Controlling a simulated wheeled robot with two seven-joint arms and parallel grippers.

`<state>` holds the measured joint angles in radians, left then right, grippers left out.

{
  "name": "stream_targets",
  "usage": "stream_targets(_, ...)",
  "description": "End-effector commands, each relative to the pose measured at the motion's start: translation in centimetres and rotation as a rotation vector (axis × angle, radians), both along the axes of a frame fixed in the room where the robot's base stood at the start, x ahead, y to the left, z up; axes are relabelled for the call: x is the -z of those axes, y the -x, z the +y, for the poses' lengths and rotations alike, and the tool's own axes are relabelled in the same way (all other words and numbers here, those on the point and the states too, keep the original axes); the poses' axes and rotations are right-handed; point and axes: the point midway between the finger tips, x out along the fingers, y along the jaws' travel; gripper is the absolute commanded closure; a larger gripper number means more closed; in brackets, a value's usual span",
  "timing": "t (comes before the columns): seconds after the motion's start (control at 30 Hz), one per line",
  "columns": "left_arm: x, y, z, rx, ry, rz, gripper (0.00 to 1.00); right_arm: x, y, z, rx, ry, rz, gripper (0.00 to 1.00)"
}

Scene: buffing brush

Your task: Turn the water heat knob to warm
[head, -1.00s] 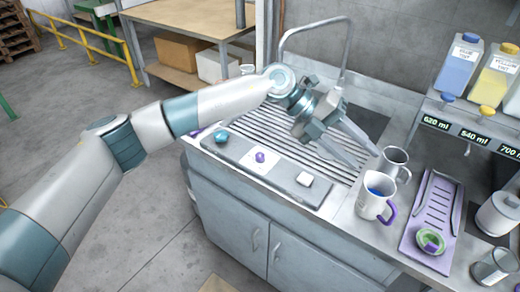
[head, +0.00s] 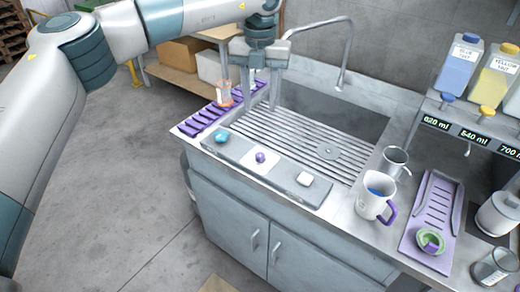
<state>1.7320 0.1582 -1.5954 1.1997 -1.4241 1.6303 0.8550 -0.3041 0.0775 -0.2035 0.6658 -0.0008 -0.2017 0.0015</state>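A long grey control strip (head: 240,157) runs along the front edge of the sink counter. It carries a teal knob (head: 221,136) at the left, a small purple knob (head: 260,157) on a white plate in the middle, and a white square piece (head: 304,179) at the right. I cannot read any markings that tell which one sets the heat. My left gripper (head: 249,88) is above the back left of the sink, behind the strip and apart from the knobs. Its fingers point down and are spread, with nothing visibly held. My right gripper is out of view.
A purple ribbed rack (head: 200,122) with a small clear container (head: 223,95) lies left of the sink, close to my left gripper. A white mug (head: 372,197), a metal cup (head: 394,162) and a purple tray (head: 429,217) stand right.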

Motion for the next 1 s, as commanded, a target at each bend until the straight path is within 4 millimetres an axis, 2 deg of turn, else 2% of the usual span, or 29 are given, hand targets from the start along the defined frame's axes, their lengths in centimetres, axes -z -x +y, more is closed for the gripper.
stream_targets(0.17,0.6,0.0,0.0,0.001,0.0,0.002,0.6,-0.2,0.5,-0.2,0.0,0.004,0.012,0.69)
stream_targets(0.37,2.5,0.1,0.0,0.002,-0.001,0.003,0.6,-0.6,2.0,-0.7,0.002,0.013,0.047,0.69)
stream_targets(0.5,4.7,0.1,0.0,0.002,0.0,0.004,0.6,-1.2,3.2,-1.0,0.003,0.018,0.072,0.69)
stream_targets(1.0,13.5,0.1,0.0,0.0,0.0,0.003,0.6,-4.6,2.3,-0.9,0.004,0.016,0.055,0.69)
